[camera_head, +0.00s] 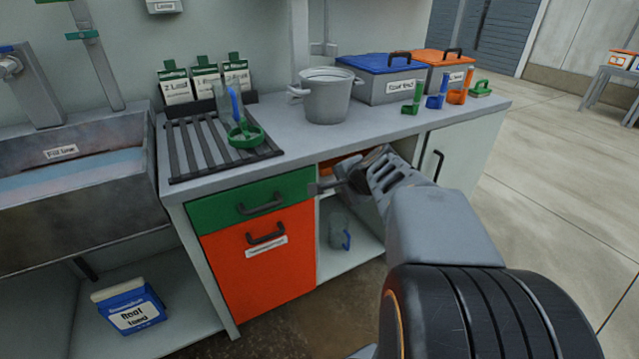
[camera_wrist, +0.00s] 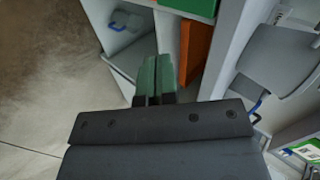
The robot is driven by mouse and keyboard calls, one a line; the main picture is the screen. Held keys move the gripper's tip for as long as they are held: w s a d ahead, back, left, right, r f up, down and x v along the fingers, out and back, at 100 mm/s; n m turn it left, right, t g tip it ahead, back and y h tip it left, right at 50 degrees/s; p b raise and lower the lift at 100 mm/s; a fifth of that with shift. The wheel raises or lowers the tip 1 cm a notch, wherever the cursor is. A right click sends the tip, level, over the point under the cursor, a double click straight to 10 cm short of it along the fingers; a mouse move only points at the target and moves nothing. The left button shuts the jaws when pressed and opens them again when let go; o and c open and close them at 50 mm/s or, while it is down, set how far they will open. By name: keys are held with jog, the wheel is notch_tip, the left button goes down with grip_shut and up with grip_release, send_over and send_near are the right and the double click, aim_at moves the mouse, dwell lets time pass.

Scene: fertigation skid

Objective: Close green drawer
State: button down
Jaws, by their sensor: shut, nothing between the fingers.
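The green drawer (camera_head: 225,211) is at the front left of the bench, just under the worktop, with a dark bar handle (camera_head: 260,204). Its front looks about level with the orange front (camera_head: 240,275) below; a small gap cannot be ruled out. My gripper (camera_head: 318,188) is shut and empty, beside the drawer's right end, in front of the open shelf bay. Contact cannot be told. In the wrist view the closed fingers (camera_wrist: 157,78) point into the bay, and a green panel (camera_wrist: 195,7), seemingly the drawer, shows at the top edge.
The open bay holds a clear mug (camera_head: 340,236) with a blue handle, and an orange panel (camera_wrist: 196,52) sits at its upper part. The worktop (camera_head: 300,148) carries a drying rack, a grey pot (camera_head: 326,98) and lidded boxes. A sink (camera_head: 70,190) stands left. Floor at right is clear.

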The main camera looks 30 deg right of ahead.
jog(key=w+f+b, duration=0.2)
jog(key=w+f, duration=0.1)
jog(key=w, duration=0.2)
jog(key=w+f+m+b, duration=0.1)
jog(key=w+f, duration=0.2)
jog(key=w, duration=0.3)
jog(key=shift+w+f+b, duration=0.15)
jog(key=shift+f+b, duration=0.2)
